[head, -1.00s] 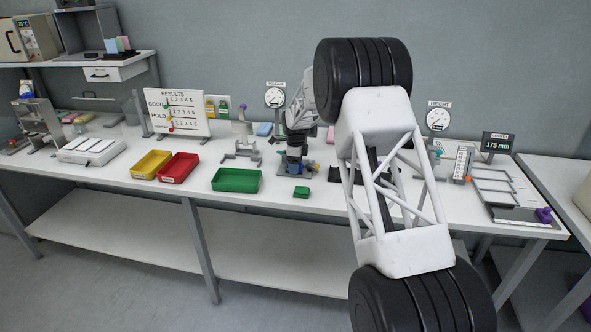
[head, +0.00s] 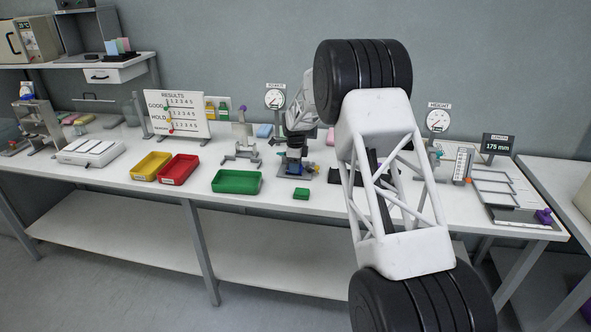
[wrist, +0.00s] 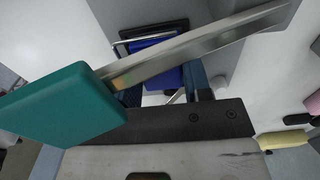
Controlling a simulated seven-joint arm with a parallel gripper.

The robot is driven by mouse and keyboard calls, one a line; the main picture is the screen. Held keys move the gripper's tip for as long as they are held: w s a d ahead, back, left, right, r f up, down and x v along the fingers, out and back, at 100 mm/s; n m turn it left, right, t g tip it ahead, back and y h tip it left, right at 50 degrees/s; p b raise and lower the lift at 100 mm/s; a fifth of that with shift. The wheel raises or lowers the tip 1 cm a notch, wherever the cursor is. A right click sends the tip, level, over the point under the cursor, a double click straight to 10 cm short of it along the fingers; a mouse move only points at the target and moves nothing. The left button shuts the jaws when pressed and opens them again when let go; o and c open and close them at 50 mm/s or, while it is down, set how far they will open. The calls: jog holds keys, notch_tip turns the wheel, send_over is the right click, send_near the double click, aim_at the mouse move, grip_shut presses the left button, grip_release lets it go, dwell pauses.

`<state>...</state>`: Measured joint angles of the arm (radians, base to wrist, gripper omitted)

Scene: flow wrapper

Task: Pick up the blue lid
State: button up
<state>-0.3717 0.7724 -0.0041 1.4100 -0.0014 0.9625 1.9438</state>
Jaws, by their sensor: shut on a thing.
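The blue lid (wrist: 155,62) shows in the wrist view as a flat blue piece with a dark edge, between and beyond my fingertips. My gripper (wrist: 165,92) is shut on it; the exact contact is partly covered by a metal bar. In the head view my gripper (head: 295,155) points down over a small grey fixture (head: 293,175), with the lid too small there to make out clearly. A teal-green block (wrist: 65,105) on the metal bar (wrist: 200,42) crosses close in front of the wrist camera.
A green tray (head: 237,191) stands left of the fixture, and a small green block (head: 301,194) lies in front. Red (head: 178,183) and yellow (head: 151,178) trays stand farther left. A dial gauge (head: 275,98) rises behind. My arm hides part of the bench at right.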

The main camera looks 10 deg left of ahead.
jog(key=shift+r, duration=0.1)
jog(key=shift+r, duration=0.75)
notch_tip(320, 180, up, 2)
jog(key=shift+r, duration=0.1)
jog(key=s+d, duration=0.2)
jog(key=s, duration=0.3)
jog(key=s+d, duration=0.1)
jog(key=s, duration=0.4)
jog(key=s+d+r, duration=0.1)
jog(key=s+d, duration=0.1)
jog(key=s, duration=0.3)
jog(key=shift+d, duration=0.35)
